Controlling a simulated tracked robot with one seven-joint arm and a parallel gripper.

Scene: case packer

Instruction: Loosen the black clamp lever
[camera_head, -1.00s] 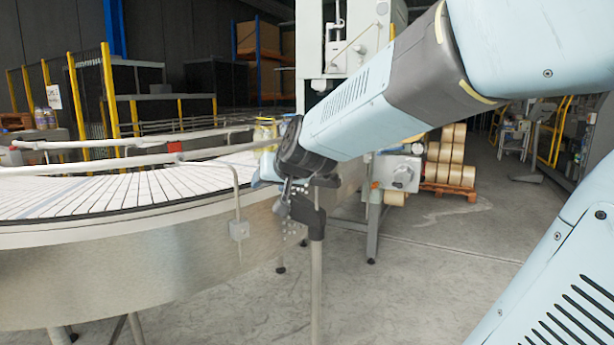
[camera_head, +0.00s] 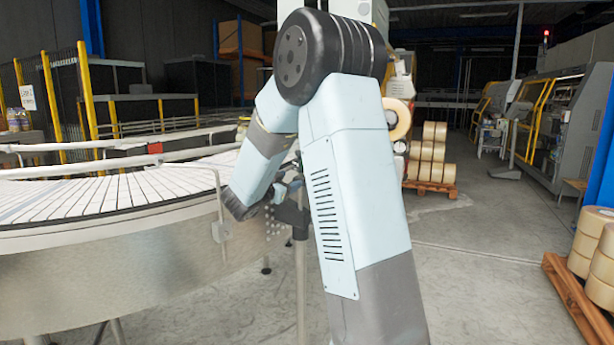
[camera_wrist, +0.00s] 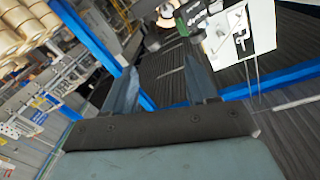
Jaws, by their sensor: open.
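In the head view, a black clamp (camera_head: 291,214) sits on an upright metal post beside the curved conveyor. My forearm and wrist cover much of it, and I cannot clearly make out its lever. My gripper (camera_head: 282,189) is at the clamp's upper left, partly hidden behind my own arm; I cannot tell whether it touches the clamp. In the wrist view, my gripper (camera_wrist: 161,70) is open, its two fingers apart with nothing visible between them. The clamp lever is not recognizable in that view.
The conveyor (camera_head: 120,250) with its guard rails fills the left. Rolls on a pallet (camera_head: 428,157) stand behind, and more rolls (camera_head: 592,250) stand at the right. The wrist view shows blue beams (camera_wrist: 88,35) and a white panel (camera_wrist: 240,35).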

